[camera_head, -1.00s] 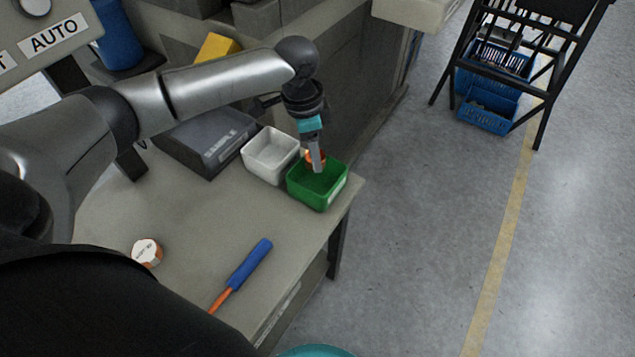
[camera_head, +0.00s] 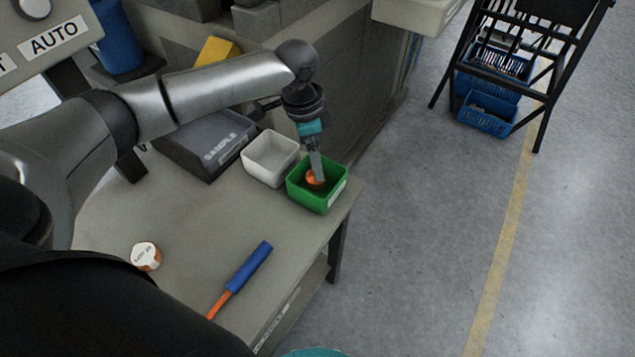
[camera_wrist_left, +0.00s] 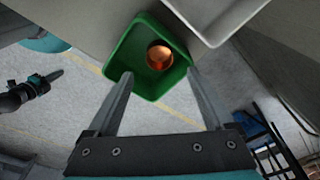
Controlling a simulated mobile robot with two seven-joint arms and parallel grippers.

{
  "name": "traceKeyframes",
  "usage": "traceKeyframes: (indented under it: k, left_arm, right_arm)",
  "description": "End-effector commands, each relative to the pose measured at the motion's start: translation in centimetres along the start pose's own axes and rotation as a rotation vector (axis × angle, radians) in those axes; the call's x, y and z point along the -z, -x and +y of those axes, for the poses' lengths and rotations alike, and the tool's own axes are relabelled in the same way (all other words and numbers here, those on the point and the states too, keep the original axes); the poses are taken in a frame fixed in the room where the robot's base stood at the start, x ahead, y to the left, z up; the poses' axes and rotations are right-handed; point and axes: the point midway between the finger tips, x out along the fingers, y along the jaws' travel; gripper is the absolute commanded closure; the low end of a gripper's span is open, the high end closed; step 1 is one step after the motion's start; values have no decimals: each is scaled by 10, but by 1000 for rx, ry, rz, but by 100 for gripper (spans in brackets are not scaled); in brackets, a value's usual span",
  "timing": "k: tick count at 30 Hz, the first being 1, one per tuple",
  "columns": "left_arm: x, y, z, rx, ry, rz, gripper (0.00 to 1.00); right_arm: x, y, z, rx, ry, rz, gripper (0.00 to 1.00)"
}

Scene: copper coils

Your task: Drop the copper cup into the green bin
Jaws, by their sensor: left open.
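The copper cup (camera_wrist_left: 159,57) is inside the green bin (camera_wrist_left: 124,56) in the left wrist view, near the bin's far wall. In the head view the cup (camera_head: 312,178) shows orange inside the bin (camera_head: 322,201), partly hidden by my gripper. My left gripper (camera_head: 319,180) is above the bin with its fingertips at the bin's opening. In the left wrist view its fingers (camera_wrist_left: 160,76) are spread apart with nothing between them.
A white bin (camera_head: 270,160) stands left of the green bin on the table (camera_head: 190,215). A grey box (camera_head: 205,145) is further left. A blue-handled tool (camera_head: 248,268) and a small copper roll with a white label (camera_head: 145,256) lie nearer. Open floor is to the right.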

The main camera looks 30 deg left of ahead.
Motion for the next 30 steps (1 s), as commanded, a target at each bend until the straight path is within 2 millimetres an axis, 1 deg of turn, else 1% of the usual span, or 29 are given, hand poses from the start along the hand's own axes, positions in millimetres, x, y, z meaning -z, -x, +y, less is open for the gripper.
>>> traceKeyframes:
  k: [5,9,20,25,27,30]
  left_arm:
    - [0,5,0,0,0,0,14]
    - [0,16,0,1,0,0,14]
    - [0,55,0,1,0,1,14]
    - [0,84,0,2,0,1,14]
    - [1,103,-1,3,1,3,14]
    - [1,123,-1,3,0,2,14]
  right_arm:
    - [0,2,0,0,0,4,100]
    - [-12,-3,5,-6,1,-4,100]
    - [-46,-4,20,-24,5,-10,100]
    - [-65,4,25,-27,7,-19,100]
    - [-67,12,17,-17,7,-26,100]
    - [-72,20,11,-9,9,-38,100]
